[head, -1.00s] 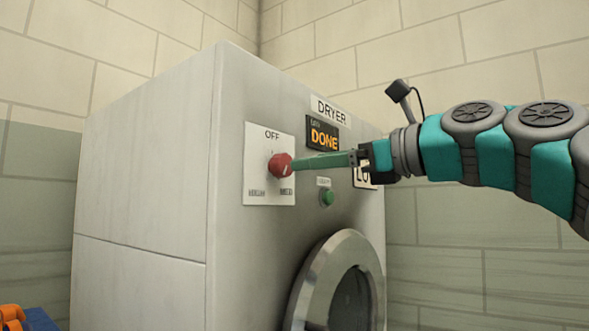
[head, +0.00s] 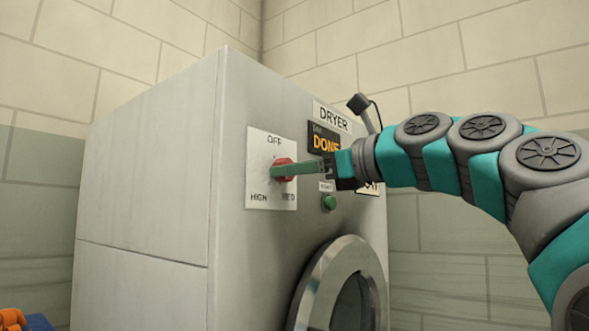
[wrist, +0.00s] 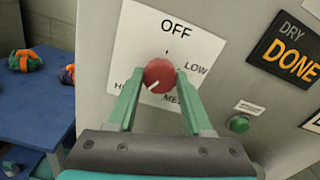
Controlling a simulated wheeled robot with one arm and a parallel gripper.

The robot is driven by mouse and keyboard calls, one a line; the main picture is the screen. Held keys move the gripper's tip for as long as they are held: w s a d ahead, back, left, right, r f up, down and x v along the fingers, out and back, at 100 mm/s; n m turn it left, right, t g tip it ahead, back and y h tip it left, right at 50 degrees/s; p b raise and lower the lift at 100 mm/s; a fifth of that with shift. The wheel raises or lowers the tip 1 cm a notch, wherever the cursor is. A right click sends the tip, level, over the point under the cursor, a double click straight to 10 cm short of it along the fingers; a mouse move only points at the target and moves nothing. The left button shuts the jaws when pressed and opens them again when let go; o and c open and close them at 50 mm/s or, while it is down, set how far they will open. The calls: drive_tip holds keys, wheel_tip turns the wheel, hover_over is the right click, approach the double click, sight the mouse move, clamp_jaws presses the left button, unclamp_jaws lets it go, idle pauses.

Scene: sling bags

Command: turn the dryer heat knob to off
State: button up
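The red dryer heat knob (head: 284,169) sits on a white dial panel (head: 260,195) on the dryer's front. The wrist view shows the knob (wrist: 159,76) from the front, its white pointer line aimed down and left, toward the HIGH side. OFF is at the top of the panel, LOW and MED to the right and lower right. My gripper (wrist: 160,72) has its green fingers apart, one on each side of the knob. I cannot tell whether they touch it. In the head view the fingers partly cover the knob.
A green button (head: 329,202) is below and right of the panel, under a display reading DONE (head: 325,143). The round dryer door (head: 318,285) is lower. A blue table (wrist: 45,95) with orange and dark items (wrist: 25,60) stands at the left.

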clamp_jaws()
drive_tip(key=shift+r+p, duration=0.25)
drive_tip(key=shift+p, duration=1)
